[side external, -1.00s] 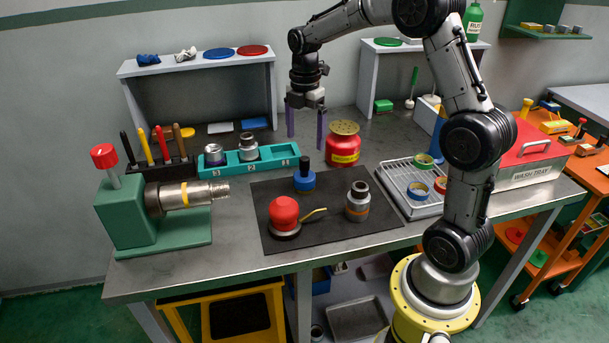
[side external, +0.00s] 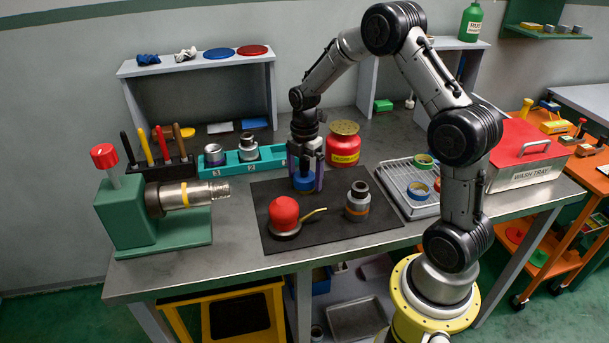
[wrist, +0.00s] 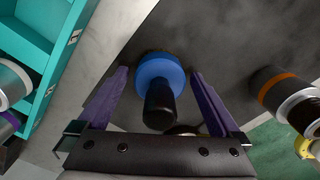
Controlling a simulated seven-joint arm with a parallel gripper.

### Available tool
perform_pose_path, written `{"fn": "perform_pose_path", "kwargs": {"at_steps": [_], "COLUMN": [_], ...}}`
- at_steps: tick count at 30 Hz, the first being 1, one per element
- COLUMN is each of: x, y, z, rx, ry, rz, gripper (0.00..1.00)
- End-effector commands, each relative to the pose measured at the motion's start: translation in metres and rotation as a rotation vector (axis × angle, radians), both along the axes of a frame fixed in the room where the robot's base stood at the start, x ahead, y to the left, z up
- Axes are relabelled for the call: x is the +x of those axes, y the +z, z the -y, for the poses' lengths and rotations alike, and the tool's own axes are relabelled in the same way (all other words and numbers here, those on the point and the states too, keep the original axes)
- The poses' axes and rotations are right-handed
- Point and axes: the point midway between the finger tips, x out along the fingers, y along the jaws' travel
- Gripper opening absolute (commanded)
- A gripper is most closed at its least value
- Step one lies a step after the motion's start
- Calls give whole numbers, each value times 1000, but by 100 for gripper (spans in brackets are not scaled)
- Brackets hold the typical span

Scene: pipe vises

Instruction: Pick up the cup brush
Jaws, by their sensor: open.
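The cup brush, a blue round body with a black stem, stands upright on the dark mat (side external: 335,232). In the side view its blue body (side external: 304,183) shows between my fingers, and its stem is hidden by my gripper. In the wrist view the cup brush (wrist: 160,85) sits between the two purple fingers, stem toward the camera. My gripper (side external: 305,186) is open and lowered around the brush, one finger on each side. In the wrist view a gap shows between the brush and each finger of my gripper (wrist: 158,84).
A red dome-shaped tool (side external: 284,211) with a yellow lever and a metal fitting (side external: 358,203) stand on the mat nearby. A teal numbered rack (side external: 228,166) is behind left, a red can (side external: 343,146) behind right. A green vise (side external: 127,215) holds a pipe at left.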

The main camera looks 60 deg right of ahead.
Motion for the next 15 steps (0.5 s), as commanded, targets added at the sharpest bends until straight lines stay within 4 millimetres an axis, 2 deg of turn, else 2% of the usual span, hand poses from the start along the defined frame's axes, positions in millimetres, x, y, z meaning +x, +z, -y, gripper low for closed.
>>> {"fn": "perform_pose_path", "kwargs": {"at_steps": [3,10,11,15], "x": [0,0,0,0], "y": [-8,-9,-9,-9], "z": [0,0,0,0], "rx": [0,0,0,0], "ry": [0,0,0,0], "rz": [0,1,1,1], "gripper": [100,100,96,71]}}
